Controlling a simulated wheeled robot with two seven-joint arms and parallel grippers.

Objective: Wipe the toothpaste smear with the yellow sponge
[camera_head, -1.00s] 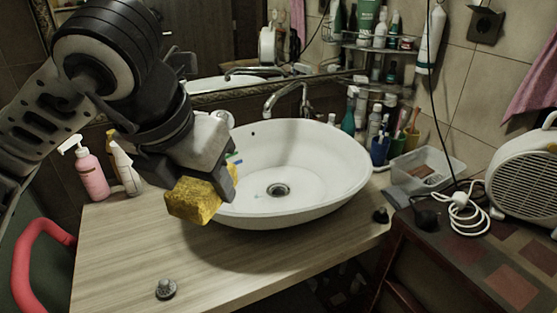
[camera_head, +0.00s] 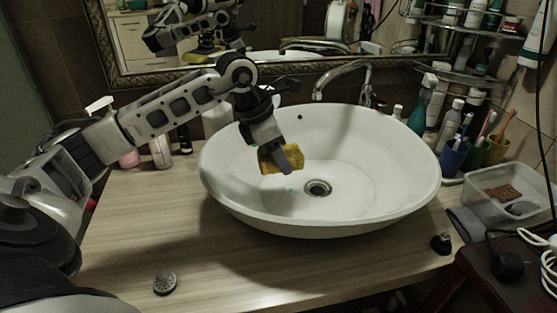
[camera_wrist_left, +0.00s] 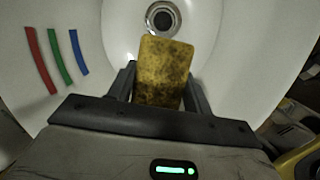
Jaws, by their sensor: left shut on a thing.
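The yellow sponge (camera_head: 271,160), mottled with dark patches, is held between the fingers of my left gripper (camera_head: 284,160), inside the white basin (camera_head: 370,200) on its left side. In the left wrist view the sponge (camera_wrist_left: 163,75) points toward the drain, with a finger on each side. Whether it touches the basin wall I cannot tell. The toothpaste smear shows in the left wrist view as red, green (camera_wrist_left: 61,57) and blue stripes on the basin wall, left of the sponge and apart from it. My right gripper is not in view.
A chrome faucet (camera_head: 345,72) stands behind the basin. Bottles (camera_head: 160,152) stand at the back left, cups with brushes (camera_head: 453,155) at the right. A grey round stopper (camera_head: 165,282) lies on the wooden counter (camera_head: 130,235), whose front left is largely clear.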

